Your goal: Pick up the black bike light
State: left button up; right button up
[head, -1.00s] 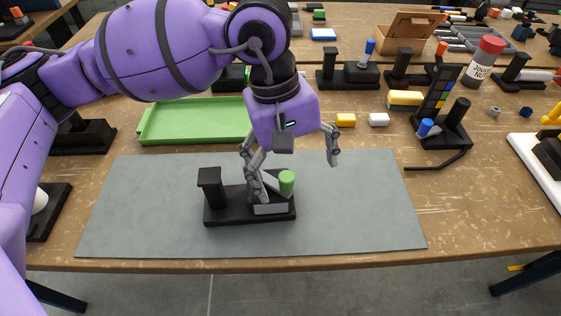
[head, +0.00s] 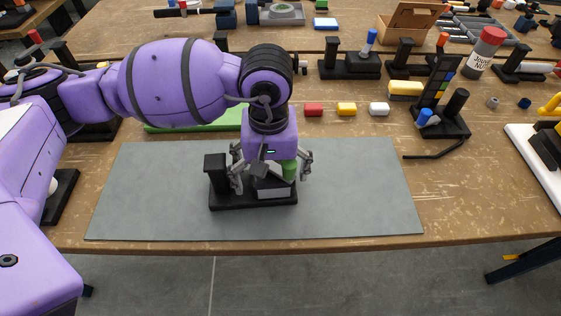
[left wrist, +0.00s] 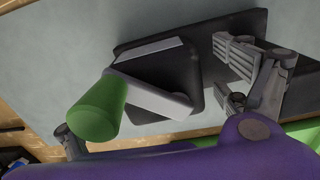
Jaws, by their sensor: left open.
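A black blocky item (head: 270,184) with a grey front strip, which looks like the bike light, sits on a black stand (head: 250,203) on the grey mat. A green cylinder (head: 290,170) rises at its right side. In the left wrist view the black body (left wrist: 160,75) shows with a pale bar and the green cylinder (left wrist: 98,108). My left gripper (head: 271,175) is open and low over it, one finger on each side. In the left wrist view the fingers (left wrist: 155,100) stand apart, and I cannot tell whether they touch it. My right gripper is not in view.
The stand's black post (head: 215,172) rises just left of the left finger. The grey mat (head: 360,190) is clear to the right. A green tray (head: 200,124) lies behind, partly hidden by my arm. Red, yellow and white blocks (head: 346,109) stand behind the mat.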

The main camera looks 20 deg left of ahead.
pick_arm(q)
jog(key=shift+s, duration=0.1)
jog(key=c, duration=1.7)
